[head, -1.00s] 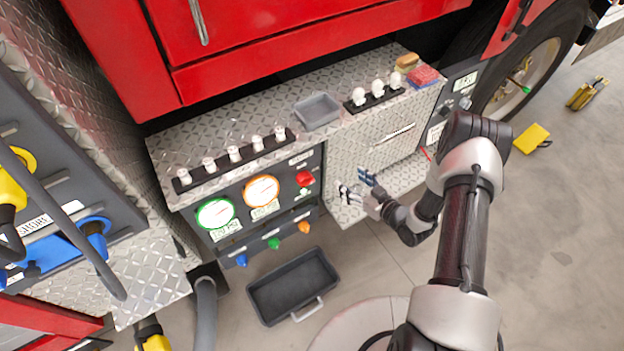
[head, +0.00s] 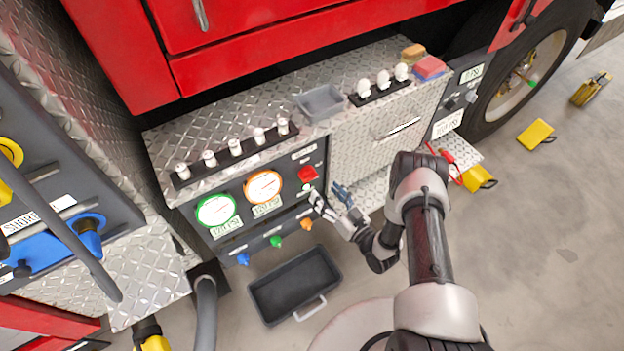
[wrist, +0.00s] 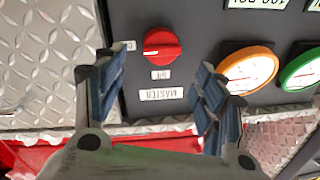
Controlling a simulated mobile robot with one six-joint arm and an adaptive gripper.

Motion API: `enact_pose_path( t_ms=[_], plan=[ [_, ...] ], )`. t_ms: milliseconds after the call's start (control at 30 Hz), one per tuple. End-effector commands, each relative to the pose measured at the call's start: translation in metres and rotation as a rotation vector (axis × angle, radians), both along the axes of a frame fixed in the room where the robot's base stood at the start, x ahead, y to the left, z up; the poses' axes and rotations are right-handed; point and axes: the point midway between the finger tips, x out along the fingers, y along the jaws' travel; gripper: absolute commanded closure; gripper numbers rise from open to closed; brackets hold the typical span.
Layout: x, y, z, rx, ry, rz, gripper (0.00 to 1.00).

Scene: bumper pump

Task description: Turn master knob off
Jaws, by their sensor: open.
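The master knob is a red round knob with a raised grip bar on a dark panel. In the head view the red knob (head: 307,174) is at the panel's upper right. In the wrist view the knob (wrist: 162,44) is upside down, above its MASTER label (wrist: 161,94), with its grip bar lying roughly sideways. My gripper (head: 328,193) is open and empty in front of the panel, just below and right of the knob. In the wrist view my gripper's blue-padded fingers (wrist: 158,85) stand apart, with the knob between and beyond them, not touched.
An orange-rimmed gauge (head: 263,187) and a green-rimmed gauge (head: 216,210) sit left of the knob. Blue, green and orange small knobs line the panel's lower edge. A grey tray (head: 293,286) lies on the floor below. A closed diamond-plate drawer (head: 389,137) is to the right.

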Motion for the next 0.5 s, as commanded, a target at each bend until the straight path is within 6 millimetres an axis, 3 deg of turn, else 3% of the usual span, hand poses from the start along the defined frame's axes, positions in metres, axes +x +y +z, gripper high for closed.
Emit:
enact_pose_path(
  t_ms=[300, 500],
  plan=[
    [0.049, 0.040, -0.001, 0.000, -0.003, 0.003, 0.36],
    [0.062, 0.050, -0.001, -0.001, -0.001, 0.000, 0.36]
  ],
)
